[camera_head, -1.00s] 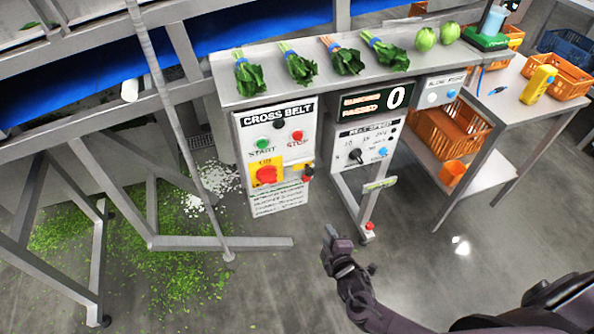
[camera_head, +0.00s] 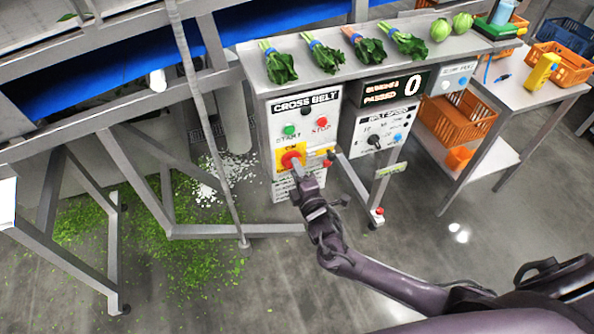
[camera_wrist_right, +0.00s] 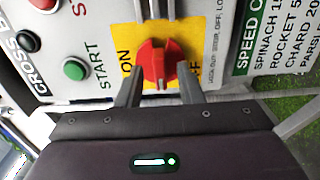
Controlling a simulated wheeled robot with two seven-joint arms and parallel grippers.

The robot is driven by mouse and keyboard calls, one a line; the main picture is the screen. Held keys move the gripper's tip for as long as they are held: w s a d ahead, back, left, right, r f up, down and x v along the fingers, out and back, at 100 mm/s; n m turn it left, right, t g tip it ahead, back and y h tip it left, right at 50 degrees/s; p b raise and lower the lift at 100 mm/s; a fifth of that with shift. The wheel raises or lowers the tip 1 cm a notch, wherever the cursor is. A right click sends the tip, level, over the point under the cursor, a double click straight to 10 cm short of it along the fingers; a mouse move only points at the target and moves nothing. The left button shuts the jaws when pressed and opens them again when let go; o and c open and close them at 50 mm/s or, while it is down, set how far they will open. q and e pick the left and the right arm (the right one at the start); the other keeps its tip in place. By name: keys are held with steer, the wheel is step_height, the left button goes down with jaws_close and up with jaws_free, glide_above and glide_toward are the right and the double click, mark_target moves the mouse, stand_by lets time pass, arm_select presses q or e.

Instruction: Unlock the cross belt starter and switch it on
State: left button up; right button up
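The cross belt starter (camera_head: 306,115) is a light grey panel under the bench, with a green START button (camera_head: 289,131) and a red STOP button (camera_head: 321,124). Its red rotary switch (camera_wrist_right: 158,62) sits on a yellow ON/OFF plate (camera_wrist_right: 126,42). My right gripper (camera_wrist_right: 159,88) is at this switch, fingers apart, one on each side of the knob; whether they touch it I cannot tell. In the head view the right gripper (camera_head: 298,172) partly covers the switch and lower label. A small red item (camera_head: 328,163), perhaps a padlock, is beside the switch. My left gripper is not in view.
A belt speed panel (camera_head: 378,130) and a display reading 0 (camera_head: 395,88) are to the right. Bunched greens lie on the bench (camera_head: 290,92) above. A slanted frame post (camera_head: 205,120) stands left of the starter. Floor in front is open.

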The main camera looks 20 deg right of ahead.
jaws_close()
steer(key=shift+m, duration=0.4)
steer(key=shift+m+b, duration=0.65)
steer(key=shift+m, duration=7.95)
jaws_free()
